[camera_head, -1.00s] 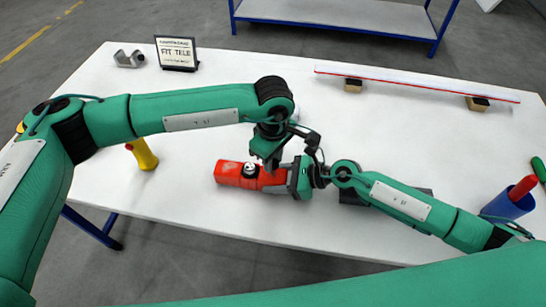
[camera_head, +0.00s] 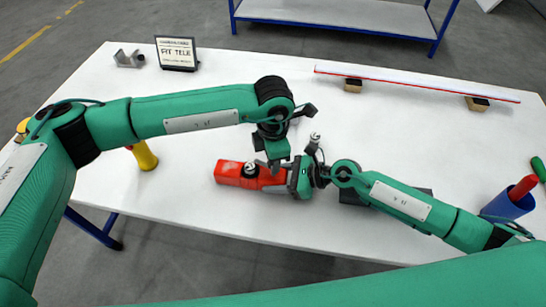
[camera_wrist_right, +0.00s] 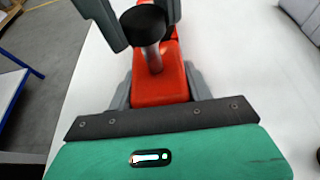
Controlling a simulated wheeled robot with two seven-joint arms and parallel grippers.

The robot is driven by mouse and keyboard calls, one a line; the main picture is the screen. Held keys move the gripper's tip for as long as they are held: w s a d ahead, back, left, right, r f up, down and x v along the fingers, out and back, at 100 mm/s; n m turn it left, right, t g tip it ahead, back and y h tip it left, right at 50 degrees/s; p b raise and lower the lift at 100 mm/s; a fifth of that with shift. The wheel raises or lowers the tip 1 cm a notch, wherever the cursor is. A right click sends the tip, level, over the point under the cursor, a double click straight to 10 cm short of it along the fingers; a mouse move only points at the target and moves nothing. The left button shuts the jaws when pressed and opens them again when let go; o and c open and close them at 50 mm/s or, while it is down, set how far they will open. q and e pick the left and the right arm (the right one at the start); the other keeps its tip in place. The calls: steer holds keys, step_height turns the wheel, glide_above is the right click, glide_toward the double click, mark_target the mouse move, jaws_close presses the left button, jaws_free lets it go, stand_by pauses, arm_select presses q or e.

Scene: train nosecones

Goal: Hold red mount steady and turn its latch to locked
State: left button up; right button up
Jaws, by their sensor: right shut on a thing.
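The red mount (camera_head: 228,173) lies on the white table, and its red body (camera_wrist_right: 160,88) fills the middle of the right wrist view. My right gripper (camera_head: 287,184) is shut on its right end, with grey fingers on both sides. A latch (camera_head: 250,169) with a dark part and a pale top sits on the mount. The right wrist view shows a black round knob (camera_wrist_right: 145,24) on a grey post. My left gripper (camera_head: 265,164) reaches down beside the latch. Its fingers show on either side of the knob; I cannot tell whether they grip it. The lock marking is not readable.
A yellow object (camera_head: 145,156) stands left, partly behind my left arm. A sign (camera_head: 177,53) and a grey bracket (camera_head: 128,59) are at the back left. A long white, red-edged bar (camera_head: 415,84) rests on blocks. A blue cup (camera_head: 509,205) stands right.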

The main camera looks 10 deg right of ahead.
arm_select(q)
steer(key=shift+n, duration=1.7)
arm_select(e)
steer(key=shift+a, duration=0.1)
arm_select(q)
steer(key=o, duration=1)
step_height(320, 180, up, 12)
arm_select(e)
steer(key=o, duration=1.2)
steer(key=shift+c, duration=0.2)
